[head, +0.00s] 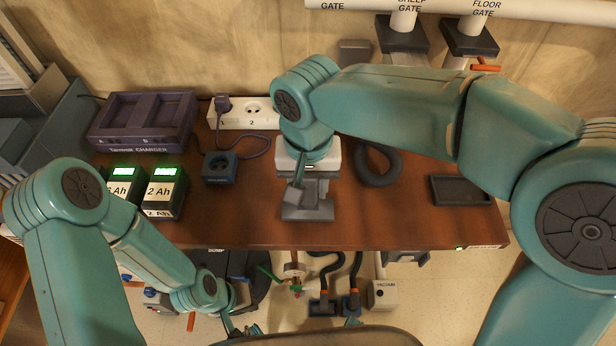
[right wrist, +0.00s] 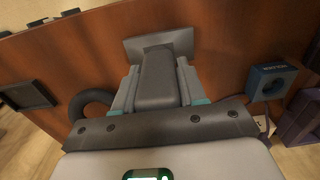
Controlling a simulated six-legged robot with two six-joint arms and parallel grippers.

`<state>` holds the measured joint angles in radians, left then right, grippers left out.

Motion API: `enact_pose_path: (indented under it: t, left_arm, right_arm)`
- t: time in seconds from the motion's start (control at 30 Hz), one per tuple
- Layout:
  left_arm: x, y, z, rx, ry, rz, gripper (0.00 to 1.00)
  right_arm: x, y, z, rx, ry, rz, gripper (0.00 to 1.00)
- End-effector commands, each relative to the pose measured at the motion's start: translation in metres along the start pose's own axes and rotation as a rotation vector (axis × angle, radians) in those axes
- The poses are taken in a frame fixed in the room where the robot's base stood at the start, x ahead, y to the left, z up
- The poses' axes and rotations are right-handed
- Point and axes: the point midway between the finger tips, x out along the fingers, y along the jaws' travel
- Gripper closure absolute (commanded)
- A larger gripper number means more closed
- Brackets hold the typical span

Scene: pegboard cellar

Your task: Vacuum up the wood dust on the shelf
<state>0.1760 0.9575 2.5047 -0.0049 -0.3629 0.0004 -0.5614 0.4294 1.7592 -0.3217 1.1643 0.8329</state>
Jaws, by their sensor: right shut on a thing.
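The brown wooden shelf (head: 400,225) spans the middle of the head view. My right gripper (head: 307,192) reaches in from the right over its centre, pointing down. It is shut on a grey nozzle-like piece (head: 308,212) with a wide flat end. In the right wrist view the piece (right wrist: 158,75) sits between the fingers, its wide end away from the camera, close over the brown top; I cannot tell whether it touches. I make out no wood dust; any under the gripper is hidden. My left gripper (head: 243,322) is low, below the shelf's front edge, and its fingers are unclear.
A charger (head: 145,122), two batteries (head: 165,190), a power strip (head: 245,112) and a blue socket box (head: 219,168) fill the left. A dark hose loop (head: 378,170) and black tray (head: 460,190) lie right. Labelled gates (head: 403,35) hang behind. A vacuum box (head: 383,294) stands below.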

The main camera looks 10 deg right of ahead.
Motion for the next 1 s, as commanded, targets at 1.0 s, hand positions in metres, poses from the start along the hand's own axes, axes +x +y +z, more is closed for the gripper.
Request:
enact_pose_path:
  t: [1.0]
  left_arm:
    - [-0.034, 0.012, 0.001, 0.000, 0.000, 0.000, 1.00]
  right_arm:
    - [-0.042, 0.000, 0.001, 0.000, 0.001, -0.001, 1.00]
